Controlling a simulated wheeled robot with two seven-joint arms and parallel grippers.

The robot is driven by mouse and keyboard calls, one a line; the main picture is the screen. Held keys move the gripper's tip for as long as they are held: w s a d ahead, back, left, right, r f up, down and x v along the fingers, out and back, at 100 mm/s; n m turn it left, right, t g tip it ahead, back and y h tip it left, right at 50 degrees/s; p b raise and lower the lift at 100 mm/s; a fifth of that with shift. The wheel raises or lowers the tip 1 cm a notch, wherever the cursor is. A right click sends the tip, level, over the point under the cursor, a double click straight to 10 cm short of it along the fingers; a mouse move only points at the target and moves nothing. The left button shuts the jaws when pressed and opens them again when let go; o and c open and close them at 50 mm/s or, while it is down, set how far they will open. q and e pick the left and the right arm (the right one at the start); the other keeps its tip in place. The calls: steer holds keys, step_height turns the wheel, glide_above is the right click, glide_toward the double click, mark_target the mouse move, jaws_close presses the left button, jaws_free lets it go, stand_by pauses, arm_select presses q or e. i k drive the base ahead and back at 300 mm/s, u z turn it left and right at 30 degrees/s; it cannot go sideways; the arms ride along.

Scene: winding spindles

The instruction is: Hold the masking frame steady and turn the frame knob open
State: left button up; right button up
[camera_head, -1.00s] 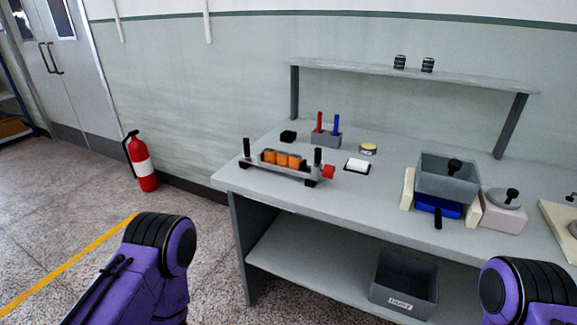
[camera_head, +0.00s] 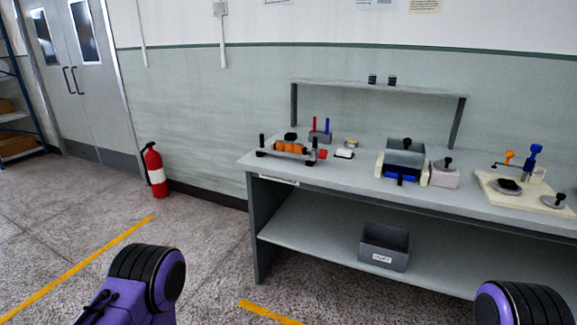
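The masking frame (camera_head: 284,155) appears to be the grey bar-like holder at the left end of the workbench, with several orange blocks (camera_head: 290,147) in it. A black upright post stands near each end. The red frame knob (camera_head: 322,154) is at its right end. Whether the knob is open or closed cannot be told at this size. My purple and black arm links show at the bottom left and bottom right, well short of the bench. Neither gripper is in view.
The workbench (camera_head: 350,178) has a lower shelf with a grey bin (camera_head: 384,247). To the right stand a grey box (camera_head: 405,158) and a cream board (camera_head: 525,196) with clamps. A fire extinguisher (camera_head: 155,170) stands by the wall. Floor before the bench is clear.

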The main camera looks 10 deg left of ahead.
mark_target(323, 153)
steer(key=u, duration=1.05)
steer(key=i, duration=2.05)
steer(key=z, duration=0.7)
